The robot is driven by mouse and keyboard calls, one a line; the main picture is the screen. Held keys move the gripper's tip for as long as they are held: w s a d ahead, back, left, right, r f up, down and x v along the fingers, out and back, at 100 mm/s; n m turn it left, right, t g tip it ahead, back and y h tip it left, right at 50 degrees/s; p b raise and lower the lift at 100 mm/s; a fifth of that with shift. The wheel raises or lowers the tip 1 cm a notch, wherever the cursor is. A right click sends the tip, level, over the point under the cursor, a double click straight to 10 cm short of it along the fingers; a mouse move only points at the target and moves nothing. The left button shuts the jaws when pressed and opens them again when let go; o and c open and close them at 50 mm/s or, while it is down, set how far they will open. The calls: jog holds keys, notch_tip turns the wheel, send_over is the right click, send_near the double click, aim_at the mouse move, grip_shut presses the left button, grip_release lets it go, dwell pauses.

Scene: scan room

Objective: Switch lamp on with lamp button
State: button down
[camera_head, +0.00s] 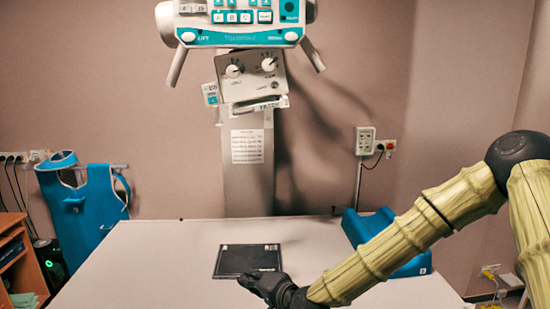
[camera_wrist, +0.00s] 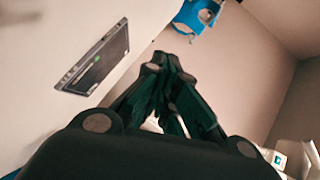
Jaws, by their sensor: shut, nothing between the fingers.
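A scan machine head (camera_head: 235,20) hangs at the top of the head view, with teal and white buttons. Below it a grey control panel (camera_head: 252,78) faces me, with two white knobs and a small round control at its lower right. Their labels are too small to read, so I cannot tell which one is the lamp button. My gripper (camera_head: 243,279) is over the near part of the white table, far below and in front of the panel. It is shut and empty, and its fingers meet in the wrist view (camera_wrist: 164,58). The panel is outside the wrist view.
A white table (camera_head: 160,260) fills the lower middle. A dark flat plate (camera_head: 247,262) lies on it beside my gripper, also seen in the wrist view (camera_wrist: 95,62). A blue wedge (camera_head: 370,225) is partly behind my arm. A blue apron (camera_head: 85,205) hangs left. Space above the table is open.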

aim_at(274, 89)
jog(key=w+d+r+m+t+y, duration=0.1)
jog(key=w+d+r+t, duration=0.1)
jog(key=r, duration=1.4)
jog(key=w+d+r+m+t+y, duration=0.1)
jog(key=d+r+t+y, duration=0.1)
jog(key=r, duration=1.5)
jog(key=w+d+r+m+t+y, duration=0.1)
jog(key=r+t, duration=0.4)
jog(key=r, duration=1.1)
jog(key=w+d, duration=0.1)
jog(key=d, duration=0.1)
jog(key=shift+w+d+r+y, duration=0.3)
jog(key=shift+d+r, duration=0.05)
jog(key=shift+w+p, duration=0.65)
jog(key=shift+w, duration=3.75)
jog(key=shift+w+f, duration=0.1)
jog(key=shift+w, duration=0.05)
